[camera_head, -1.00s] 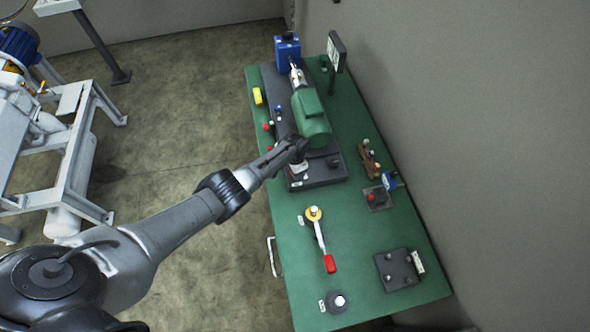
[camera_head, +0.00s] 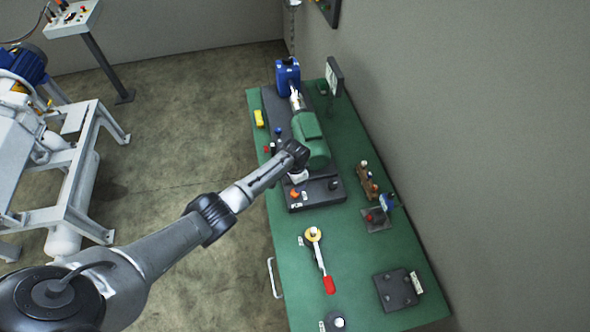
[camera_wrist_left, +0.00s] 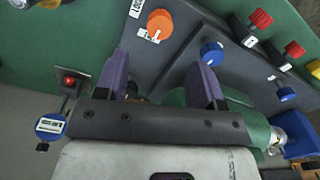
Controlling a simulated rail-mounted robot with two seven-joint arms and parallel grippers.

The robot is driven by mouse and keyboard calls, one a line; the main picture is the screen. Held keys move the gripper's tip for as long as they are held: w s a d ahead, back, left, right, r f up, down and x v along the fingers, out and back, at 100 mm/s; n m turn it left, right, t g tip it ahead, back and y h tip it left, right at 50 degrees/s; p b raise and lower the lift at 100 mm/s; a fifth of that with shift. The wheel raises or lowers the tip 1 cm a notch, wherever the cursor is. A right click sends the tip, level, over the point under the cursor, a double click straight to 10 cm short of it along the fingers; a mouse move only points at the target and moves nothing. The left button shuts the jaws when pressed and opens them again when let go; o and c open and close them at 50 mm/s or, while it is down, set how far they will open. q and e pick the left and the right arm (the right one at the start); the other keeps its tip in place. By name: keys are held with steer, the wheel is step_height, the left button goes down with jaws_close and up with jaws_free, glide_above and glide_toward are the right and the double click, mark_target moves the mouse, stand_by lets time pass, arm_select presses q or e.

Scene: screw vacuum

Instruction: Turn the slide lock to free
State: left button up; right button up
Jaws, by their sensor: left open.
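The slide lock appears to be an orange knob (camera_wrist_left: 160,25) with a white pointer mark, on the grey base plate beside a partly cut-off label reading "LOC". The orange knob (camera_head: 294,193) also shows in the head view, at the near end of the plate. My left gripper (camera_wrist_left: 160,68) is open, with two purple fingers apart and nothing held between them. The knob lies beyond the fingertips in the wrist view, apart from them as far as I can tell. In the head view my left gripper (camera_head: 298,176) hangs over the plate, just beyond the knob. My right gripper is not in view.
A blue knob (camera_wrist_left: 212,54) sits on the plate near the right finger. The green motor (camera_head: 311,140) stands close to my wrist. A red-handled lever (camera_head: 320,262) lies on the green bench (camera_head: 352,275), nearer me.

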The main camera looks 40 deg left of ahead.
arm_select(q)
step_height(320, 180, up, 6)
steer(key=shift+f, duration=0.25)
stand_by(0.6)
